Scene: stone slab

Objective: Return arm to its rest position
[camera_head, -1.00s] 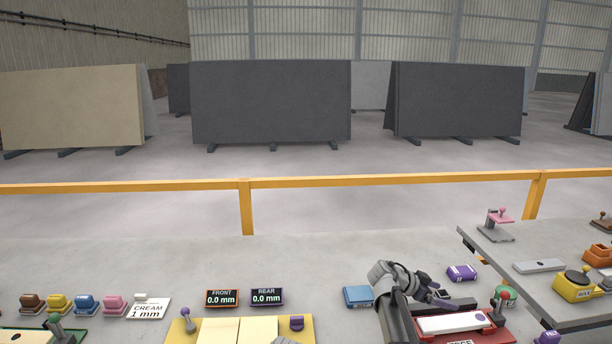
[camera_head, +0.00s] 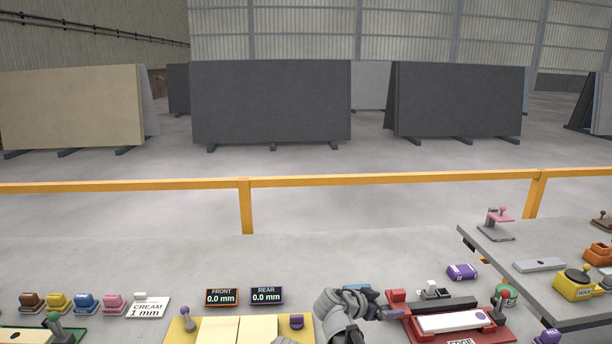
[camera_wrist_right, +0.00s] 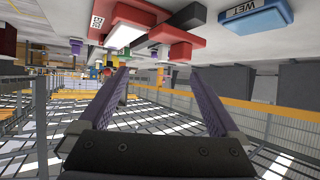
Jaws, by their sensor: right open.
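My right gripper (camera_head: 392,315) is near the left edge of the red fixture (camera_head: 408,330), its arm coming up from the bottom of the head view. In the right wrist view its two purple-padded fingers (camera_wrist_right: 160,100) stand wide apart with nothing between them. The fixture holds a white strip (camera_head: 450,322). A blue block marked WET (camera_wrist_right: 254,20) shows at the top of the wrist view; in the head view my arm mostly covers it. My left gripper is not in view.
A yellow board (camera_head: 178,334) with two cream slabs lies left of my arm. Displays (camera_head: 221,297) reading 0.0 mm stand behind it. A raised grey shelf (camera_head: 520,250) stands at right.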

